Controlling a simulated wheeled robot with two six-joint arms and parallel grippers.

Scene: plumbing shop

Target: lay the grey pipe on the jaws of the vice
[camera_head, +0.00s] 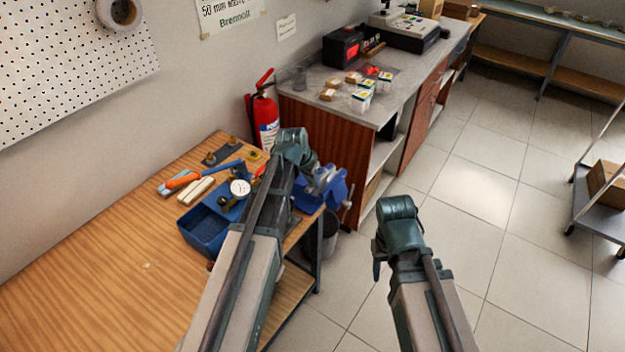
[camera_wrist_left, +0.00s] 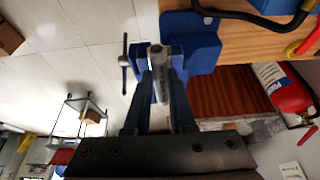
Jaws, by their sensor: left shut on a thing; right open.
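The blue vice (camera_head: 334,188) is fixed at the right end of the wooden bench, partly hidden by my left wrist. In the left wrist view its blue body (camera_wrist_left: 192,40) lies just beyond my fingers, with a T-handle (camera_wrist_left: 126,62) to the left. My left gripper (camera_wrist_left: 160,85) is shut on the grey pipe (camera_wrist_left: 161,62), whose open end points toward the vice. Pipe and vice overlap in that view; I cannot tell whether they touch. In the head view the pipe is hidden or too small to pick out. My right gripper (camera_head: 379,258) is open over the floor, away from the bench.
On the bench (camera_head: 100,270) lie a blue bin (camera_head: 203,234), an orange-handled tool (camera_head: 182,180) and a round gauge (camera_head: 240,188). A red fire extinguisher (camera_head: 264,115) stands behind. A counter (camera_head: 310,92) with small boxes is beyond. The bench's front left is clear.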

